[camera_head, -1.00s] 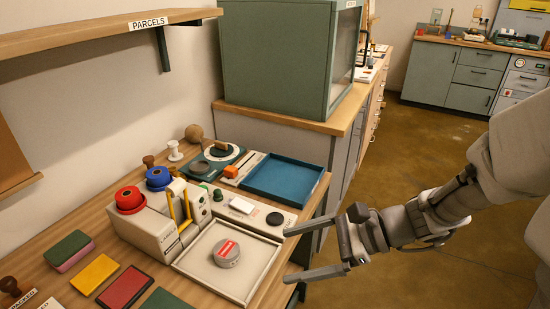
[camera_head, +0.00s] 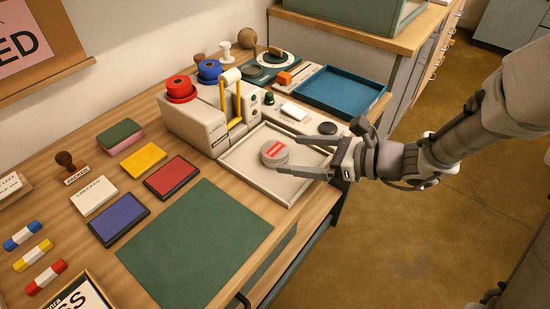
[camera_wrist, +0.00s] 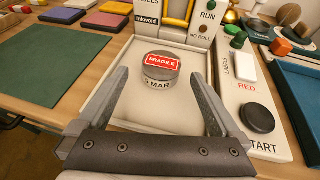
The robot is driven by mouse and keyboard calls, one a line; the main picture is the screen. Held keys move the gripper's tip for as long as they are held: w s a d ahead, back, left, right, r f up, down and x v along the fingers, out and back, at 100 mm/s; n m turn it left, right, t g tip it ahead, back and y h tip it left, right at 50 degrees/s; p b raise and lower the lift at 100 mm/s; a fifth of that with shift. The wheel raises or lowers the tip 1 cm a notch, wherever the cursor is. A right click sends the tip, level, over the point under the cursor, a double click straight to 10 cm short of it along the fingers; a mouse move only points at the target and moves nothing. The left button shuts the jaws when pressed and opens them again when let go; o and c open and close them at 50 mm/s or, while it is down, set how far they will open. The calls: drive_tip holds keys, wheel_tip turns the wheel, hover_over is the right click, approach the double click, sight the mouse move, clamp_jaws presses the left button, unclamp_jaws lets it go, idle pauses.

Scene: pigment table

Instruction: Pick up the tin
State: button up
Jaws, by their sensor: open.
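The tin (camera_head: 274,154) is a small round grey tin standing on a pale square tray (camera_head: 262,182) at the front of the labelling machine. In the wrist view the tin (camera_wrist: 161,70) carries a red "FRAGILE" label on top and a date ending in "5 MAR" on its side. My gripper (camera_head: 285,154) is open, with its two fingers pointing at the tin from the right. In the wrist view the tin lies ahead of my gripper (camera_wrist: 161,78), roughly centred between the fingertips. I cannot tell whether a finger touches it.
The labelling machine (camera_head: 200,122), with red and blue rolls, stands just behind the tray. A control panel with a black button (camera_head: 328,128) and a blue tray (camera_head: 345,90) lie beyond. A green mat (camera_head: 195,243) and ink pads lie nearer. Floor is free at right.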

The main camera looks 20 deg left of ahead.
sight(282, 152)
drive_tip(key=b+x, duration=0.2)
drive_tip(key=x, duration=0.3)
drive_tip(key=shift+w+a+f, duration=0.1)
drive_tip(key=shift+a+f, duration=0.15)
drive_tip(key=shift+f, duration=0.05)
drive_tip(key=shift+a, duration=0.3)
drive_tip(key=shift+c, duration=0.2)
drive_tip(key=shift+r, duration=0.1)
drive_tip(key=c, duration=1.5)
